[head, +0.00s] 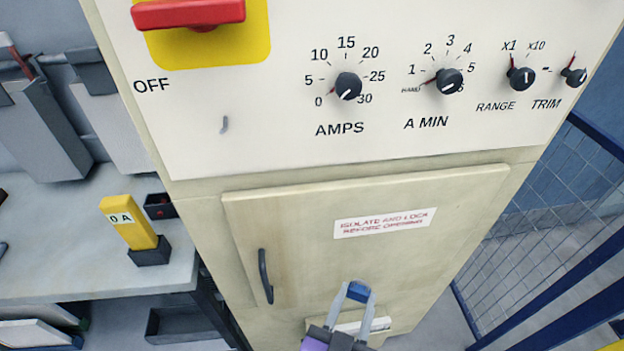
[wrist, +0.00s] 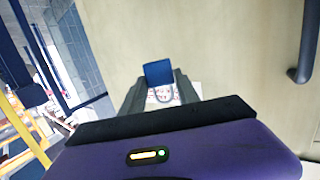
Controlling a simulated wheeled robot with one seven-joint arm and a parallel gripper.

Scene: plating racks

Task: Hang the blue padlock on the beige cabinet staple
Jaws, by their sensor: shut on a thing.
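The blue padlock (head: 359,293) is gripped between the grey fingertips of my gripper (head: 354,300), in front of the lower part of the beige cabinet (head: 205,225). In the wrist view its blue body (wrist: 158,73) sits between the fingertips (wrist: 158,84), with a thin grey shackle loop showing below the body. A small grey metal hook (head: 224,124) stands out from the cabinet's pale upper panel, below the OFF label; I cannot tell for certain that it is the staple. It is well up and left of my gripper. The padlock appears apart from it.
The cabinet door has a dark handle (head: 265,276) and a red-lettered sign (head: 384,222). A red switch (head: 188,13) and several black knobs are on the panel. A bench (head: 60,265) with a yellow block (head: 129,222) is at left. Blue mesh fencing (head: 545,240) is at right.

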